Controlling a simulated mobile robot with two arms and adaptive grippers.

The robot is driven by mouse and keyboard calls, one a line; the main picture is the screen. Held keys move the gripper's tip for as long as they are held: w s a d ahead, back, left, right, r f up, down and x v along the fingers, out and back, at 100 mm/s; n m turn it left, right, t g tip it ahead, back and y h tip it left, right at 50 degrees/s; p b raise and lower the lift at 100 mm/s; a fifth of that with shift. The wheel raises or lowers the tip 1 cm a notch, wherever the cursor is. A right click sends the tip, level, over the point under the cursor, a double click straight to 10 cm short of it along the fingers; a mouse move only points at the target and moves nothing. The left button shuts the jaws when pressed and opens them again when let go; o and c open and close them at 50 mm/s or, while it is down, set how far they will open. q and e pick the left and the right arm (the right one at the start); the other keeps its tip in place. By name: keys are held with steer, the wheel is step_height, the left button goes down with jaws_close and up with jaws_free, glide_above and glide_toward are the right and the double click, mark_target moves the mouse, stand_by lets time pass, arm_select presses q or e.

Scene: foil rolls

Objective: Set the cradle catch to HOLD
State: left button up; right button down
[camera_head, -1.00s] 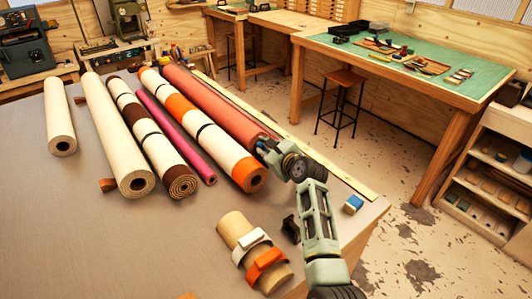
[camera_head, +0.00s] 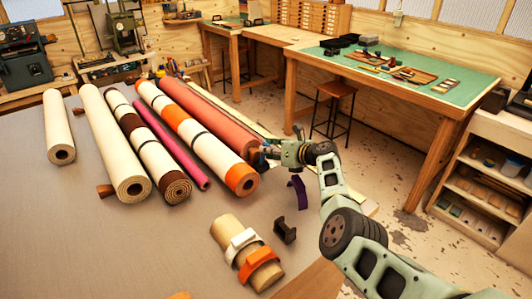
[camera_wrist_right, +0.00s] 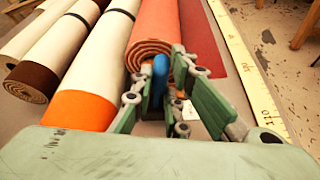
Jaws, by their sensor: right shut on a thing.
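My right gripper (camera_head: 262,152) is at the near end of the thick red roll (camera_head: 210,115), low by the table. In the right wrist view, a blue upright piece (camera_wrist_right: 160,75) stands between its fingers (camera_wrist_right: 160,100), in front of the red roll's spiral end (camera_wrist_right: 150,55). The fingers are shut on this blue piece, which looks like the catch's lever. The catch's base and any HOLD marking cannot be made out. My left gripper is not in view.
Cream, brown-banded, pink and orange-banded rolls (camera_head: 195,135) lie left of the red one. A short tan roll with white and orange bands (camera_head: 245,250), a black bracket (camera_head: 285,231) and a purple strip (camera_head: 297,193) are nearer. A yellow measuring tape (camera_wrist_right: 255,85) runs along the right.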

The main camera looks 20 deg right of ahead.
steer(key=shift+w+d+f+m+y+b, duration=0.1)
steer(key=shift+d+f+m+y+b, duration=0.05)
steer(key=shift+d+m+y+b, duration=0.15)
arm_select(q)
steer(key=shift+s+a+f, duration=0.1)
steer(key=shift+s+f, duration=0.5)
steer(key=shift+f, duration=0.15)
arm_select(e)
steer(key=c, duration=1.7)
jaws_free()
steer(key=shift+w+f, duration=0.1)
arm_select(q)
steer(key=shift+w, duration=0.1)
arm_select(e)
steer(key=shift+d, duration=0.1)
steer(key=shift+s+d+r, duration=0.2)
steer(key=shift+s+d, duration=0.15)
steer(key=shift+s, duration=0.15)
steer(key=v, duration=1)
steer(key=shift+s+d+r, duration=0.2)
steer(key=shift+s+r, duration=0.05)
steer(key=shift+s, duration=0.05)
